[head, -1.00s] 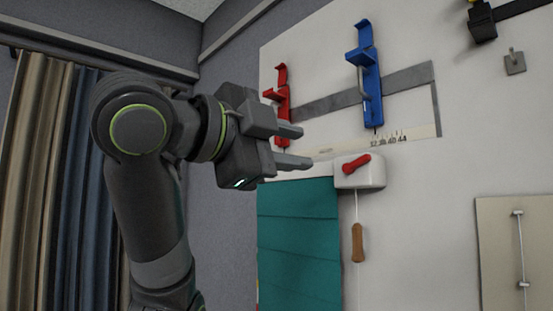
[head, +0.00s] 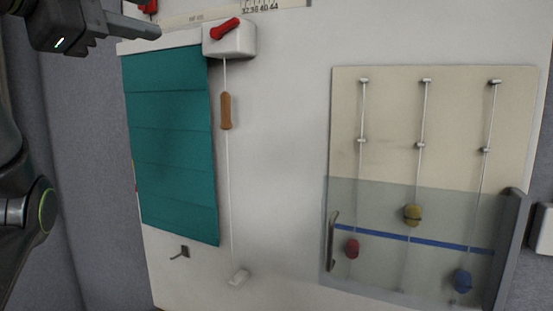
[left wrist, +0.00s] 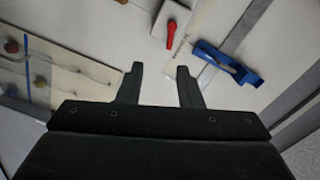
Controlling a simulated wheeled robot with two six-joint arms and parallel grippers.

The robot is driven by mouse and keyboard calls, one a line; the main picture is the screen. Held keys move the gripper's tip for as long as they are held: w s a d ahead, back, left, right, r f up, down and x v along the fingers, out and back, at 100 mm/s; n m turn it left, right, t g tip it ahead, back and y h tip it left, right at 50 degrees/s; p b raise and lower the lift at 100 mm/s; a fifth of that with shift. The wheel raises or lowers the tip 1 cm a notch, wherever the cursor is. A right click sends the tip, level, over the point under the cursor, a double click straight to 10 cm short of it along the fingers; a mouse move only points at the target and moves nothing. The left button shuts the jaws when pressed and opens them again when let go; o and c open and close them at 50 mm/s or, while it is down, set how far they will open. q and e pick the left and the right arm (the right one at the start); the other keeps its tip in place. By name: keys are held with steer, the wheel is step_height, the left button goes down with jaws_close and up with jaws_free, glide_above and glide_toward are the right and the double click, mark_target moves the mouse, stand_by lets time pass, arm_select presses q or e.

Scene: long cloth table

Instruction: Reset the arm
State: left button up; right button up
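My left gripper (head: 138,27) is at the top left of the head view, in front of the wall board and left of the white box with the red lever. In the left wrist view its two fingers (left wrist: 160,82) stand apart with nothing between them, so it is open and empty. It touches nothing that I can see. My right gripper is not in either view.
The white board carries a white box (head: 232,41) with a red lever, a cord with a wooden handle (head: 226,111), a teal blind (head: 170,150) and a small hook (head: 180,252). At right, a clear panel (head: 385,270) covers the lower part of a beige board (head: 392,110) with coloured knobs. A blue bracket (left wrist: 225,62) shows in the wrist view.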

arm_select(q)
steer(key=w+a+f+n+g+y, duration=0.1)
steer(key=w+f+n, duration=0.1)
steer(key=w+f, duration=0.65)
steer(key=w+a+f+n+g+y, duration=0.15)
steer(key=w+f, duration=0.25)
steer(key=f, duration=0.9)
step_height(320, 180, down, 26)
steer(key=a+n+g+y, duration=0.2)
steer(key=a+n+g, duration=0.1)
steer(key=n, duration=0.3)
steer(key=s+a+f+n+g+y, duration=0.1)
steer(key=s+a+f+n+g, duration=0.1)
steer(key=s+f, duration=0.55)
steer(key=s+a+f+n+g+y, duration=0.15)
steer(key=s+f, duration=0.25)
steer(key=f, duration=0.7)
steer(key=s+a+f+n+g+y, duration=0.1)
steer(key=s+a+f+n+g, duration=0.3)
steer(key=s, duration=0.7)
steer(key=s+d+f+n, duration=0.1)
steer(key=s+f+n, duration=0.1)
steer(key=s+f, duration=0.65)
step_height(320, 180, down, 23)
steer(key=s+a+g, duration=0.1)
steer(key=s+a, duration=0.1)
steer(key=s+d+f+g, duration=0.1)
steer(key=s+f, duration=1.4)
steer(key=shift+d+f, duration=0.25)
steer(key=shift+d, duration=0.05)
